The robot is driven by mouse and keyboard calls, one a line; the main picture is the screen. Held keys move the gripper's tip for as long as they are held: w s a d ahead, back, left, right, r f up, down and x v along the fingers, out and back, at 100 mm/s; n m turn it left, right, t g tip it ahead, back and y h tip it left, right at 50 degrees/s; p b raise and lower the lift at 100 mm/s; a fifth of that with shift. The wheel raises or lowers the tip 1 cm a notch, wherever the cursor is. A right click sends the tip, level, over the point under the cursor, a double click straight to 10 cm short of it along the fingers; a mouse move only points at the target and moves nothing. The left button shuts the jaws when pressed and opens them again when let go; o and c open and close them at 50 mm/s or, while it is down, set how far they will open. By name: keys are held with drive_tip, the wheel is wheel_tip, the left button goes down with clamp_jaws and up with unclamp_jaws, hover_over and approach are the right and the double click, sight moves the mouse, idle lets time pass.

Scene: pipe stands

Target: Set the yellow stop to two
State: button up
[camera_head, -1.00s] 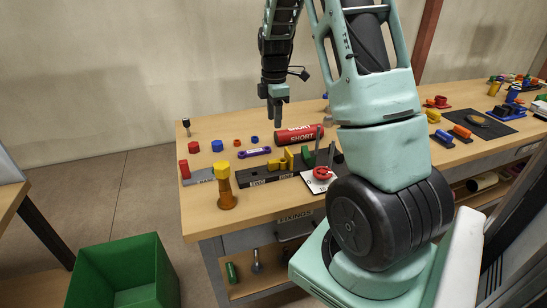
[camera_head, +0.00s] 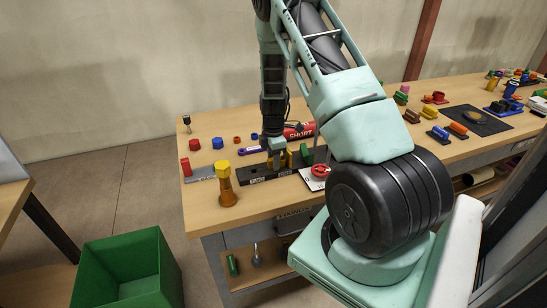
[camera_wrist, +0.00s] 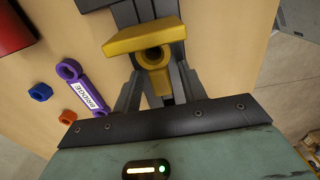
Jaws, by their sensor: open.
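The yellow stop (camera_head: 286,160) sits on a dark rail block (camera_head: 262,175) on the workbench, partly hidden by my gripper. White lettering marks the rail's front face, too small to read surely. My gripper (camera_head: 275,152) points down at the stop from above. In the wrist view the stop (camera_wrist: 146,40) shows as a yellow block with a round hole, and its narrower lower part lies between the two fingers of my open gripper (camera_wrist: 158,92). I cannot tell whether the fingers touch it.
A green block (camera_head: 306,154) and a red knob on a white plate (camera_head: 319,171) stand right of the stop. A yellow-topped orange post (camera_head: 225,184) stands left. A purple bar (camera_head: 250,150) and a red cylinder (camera_head: 300,130) lie behind. A green bin (camera_head: 125,275) is on the floor.

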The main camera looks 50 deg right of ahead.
sight(244, 173)
drive_tip(key=shift+f, duration=0.25)
clamp_jaws()
drive_tip(key=w+a, duration=0.1)
drive_tip(key=a, duration=0.2)
drive_tip(key=w+a+b, duration=0.1)
drive_tip(key=w+a, duration=0.1)
drive_tip(key=a, duration=0.1)
drive_tip(key=w+a+b, duration=0.1)
drive_tip(key=w+a, duration=0.1)
drive_tip(key=a, duration=0.1)
drive_tip(key=shift+w, duration=0.25)
unclamp_jaws()
drive_tip(key=shift+r, duration=0.1)
